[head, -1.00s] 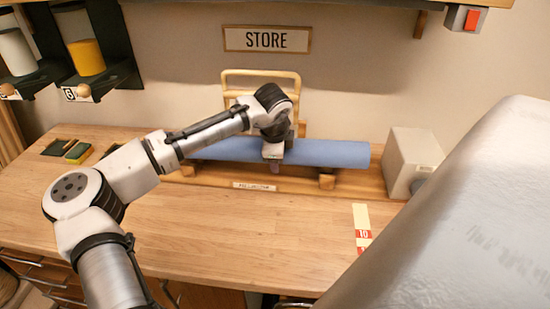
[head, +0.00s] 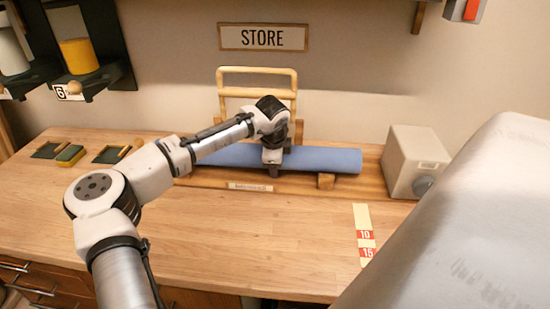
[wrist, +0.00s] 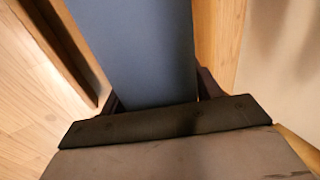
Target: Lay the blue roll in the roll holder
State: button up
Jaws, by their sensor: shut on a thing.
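The blue roll (head: 325,160) lies level, left to right, low over the roll holder at the back of the table. The holder has a wooden base (head: 345,187) with a block (head: 326,181) under the roll's right part; its left part is hidden by my arm and the roll. The roll's underside appears to meet the right block, but I cannot tell whether it rests there. My gripper (head: 272,167) is shut around the roll near its middle. In the wrist view the roll (wrist: 140,50) runs between the dark fingers (wrist: 160,95).
A wooden frame (head: 258,70) stands behind the roll. A pale box with a grey knob (head: 415,160) stands close to the roll's right end. A sponge (head: 69,154) and dark trays (head: 112,154) lie at the left. The front tabletop (head: 260,230) is clear beside a marked strip (head: 363,235).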

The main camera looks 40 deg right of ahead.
jog(key=o, duration=1.1)
jog(key=shift+o, duration=0.2)
jog(key=shift+s+f, duration=0.1)
jog(key=shift+f, duration=0.05)
jog(key=shift+s+f, duration=0.1)
jog(key=shift+f, duration=0.05)
jog(key=b+v, duration=0.3)
jog(key=v, duration=1.1)
jog(key=shift+w+r, duration=0.25)
jog(key=shift+r, duration=0.1)
